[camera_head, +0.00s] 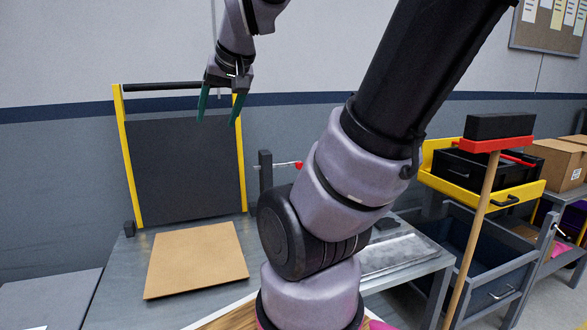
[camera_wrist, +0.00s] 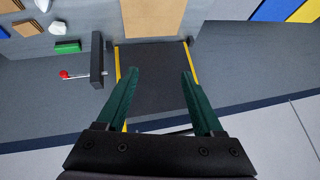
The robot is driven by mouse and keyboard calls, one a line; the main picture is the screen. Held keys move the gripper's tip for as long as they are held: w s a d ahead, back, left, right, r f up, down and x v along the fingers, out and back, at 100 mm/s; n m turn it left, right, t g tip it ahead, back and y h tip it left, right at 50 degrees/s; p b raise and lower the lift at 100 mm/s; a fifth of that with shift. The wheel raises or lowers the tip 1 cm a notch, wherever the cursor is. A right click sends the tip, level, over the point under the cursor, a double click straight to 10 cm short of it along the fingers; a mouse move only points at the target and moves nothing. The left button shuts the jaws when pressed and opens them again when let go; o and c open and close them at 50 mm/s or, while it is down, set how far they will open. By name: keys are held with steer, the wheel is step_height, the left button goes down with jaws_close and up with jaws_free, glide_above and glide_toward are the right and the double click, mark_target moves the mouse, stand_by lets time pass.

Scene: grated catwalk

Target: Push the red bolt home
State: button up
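The red bolt is a thin silver rod with a red knob (camera_head: 298,164) at its right end in the head view. Its rod passes through a dark upright post (camera_head: 265,172) beside a dark panel (camera_head: 185,172) in a yellow frame. In the wrist view the red knob (camera_wrist: 64,74) is at the left, and a short rod end shows past the post (camera_wrist: 97,60), apart from the yellow frame. My gripper (camera_head: 217,120) is open and empty in front of the panel's upper part, above and left of the bolt. Its green fingers (camera_wrist: 160,72) are spread in the wrist view.
A tan board (camera_head: 197,260) lies on the grey bench before the panel. My arm covers the bench right of the knob. A green block (camera_wrist: 68,47) shows in the wrist view.

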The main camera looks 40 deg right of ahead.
steer(key=w+d+f+n+h, duration=0.1)
steer(key=w+d+f, duration=0.45)
steer(key=d, duration=0.25)
steer(key=w+d+f+n+t+h, duration=0.1)
steer(key=w+d+f, duration=0.4)
steer(key=d+f, duration=0.25)
steer(key=w+d+f+n+h, duration=0.1)
steer(key=w+d+f+h, duration=0.1)
steer(key=w+d+f, duration=0.55)
steer(key=s+d+f+t+y, duration=0.15)
steer(key=d+f+t, duration=0.25)
steer(key=d+f, duration=0.4)
steer(key=s+d+r+m+t+h, duration=0.1)
steer(key=s+d+m+t+h, duration=0.3)
steer(key=d, duration=0.3)
steer(key=w+d+n+t, duration=0.1)
steer(key=w+d, duration=0.2)
steer(key=w, duration=0.6)
steer(key=shift+w+d+r, duration=0.2)
steer(key=shift+w+d, duration=0.05)
